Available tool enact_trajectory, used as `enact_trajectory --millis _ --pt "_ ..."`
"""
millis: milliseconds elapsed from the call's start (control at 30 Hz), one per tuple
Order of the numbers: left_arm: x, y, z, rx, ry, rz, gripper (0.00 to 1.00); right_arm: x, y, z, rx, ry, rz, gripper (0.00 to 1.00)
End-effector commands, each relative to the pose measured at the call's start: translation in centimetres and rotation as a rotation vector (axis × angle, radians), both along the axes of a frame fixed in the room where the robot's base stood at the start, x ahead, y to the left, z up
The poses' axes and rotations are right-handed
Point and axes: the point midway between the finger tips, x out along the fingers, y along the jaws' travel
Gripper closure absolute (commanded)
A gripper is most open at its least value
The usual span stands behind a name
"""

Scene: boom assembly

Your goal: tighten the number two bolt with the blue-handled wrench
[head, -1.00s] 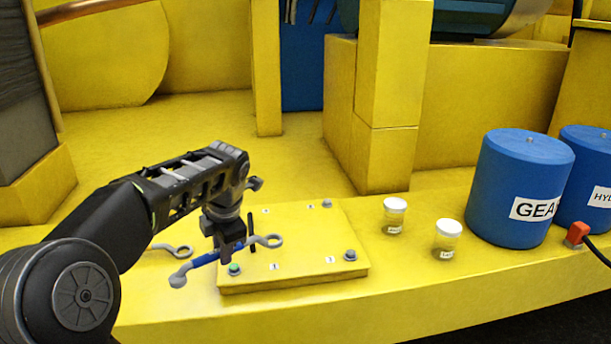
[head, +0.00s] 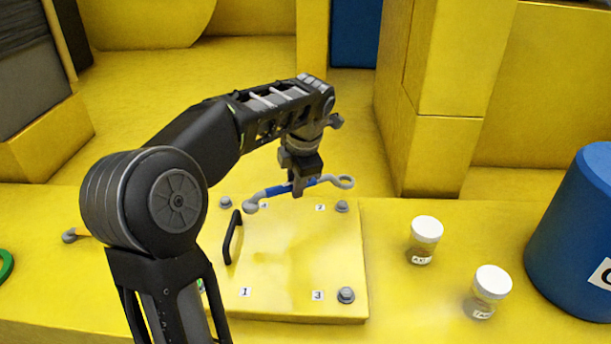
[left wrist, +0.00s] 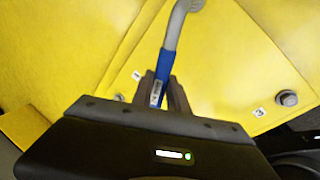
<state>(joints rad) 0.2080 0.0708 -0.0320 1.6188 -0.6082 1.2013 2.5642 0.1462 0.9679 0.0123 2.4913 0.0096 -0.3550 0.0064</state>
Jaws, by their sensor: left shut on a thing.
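My left gripper (head: 298,186) is shut on the blue-handled wrench (head: 276,190) and holds it above the back part of the yellow plate (head: 285,255). Its grey ring end (head: 346,182) points right, over the back right bolt (head: 342,206), apart from it as far as I can tell. The label (head: 320,208) beside that bolt is too small to read surely. In the left wrist view the wrench's blue handle (left wrist: 165,65) sits between the fingers (left wrist: 163,92); its far end leaves the top edge. My right gripper is not in view.
The front right bolt (head: 346,295) is labelled 3; my left arm largely hides the front left bolt near label 1. A black handle (head: 233,238) stands on the plate. Two white-lidded jars (head: 425,240) (head: 490,292) and a blue drum (head: 580,235) stand right.

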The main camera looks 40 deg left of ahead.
Motion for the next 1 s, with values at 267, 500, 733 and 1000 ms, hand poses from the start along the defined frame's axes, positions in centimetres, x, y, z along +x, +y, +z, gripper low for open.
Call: enact_trajectory --millis 267,500,733,1000 --pt "0.0 0.0 -0.1 0.000 -0.001 0.000 1.00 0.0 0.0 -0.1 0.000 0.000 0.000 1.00" --pt "0.0 0.0 -1.4 0.000 -0.001 0.000 1.00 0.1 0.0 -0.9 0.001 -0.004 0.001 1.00" --pt "0.0 0.0 -3.4 0.001 0.000 0.000 1.00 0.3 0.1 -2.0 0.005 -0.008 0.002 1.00" --pt "0.0 0.0 -4.8 0.001 -0.002 0.001 1.00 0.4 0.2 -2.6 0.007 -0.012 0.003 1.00"
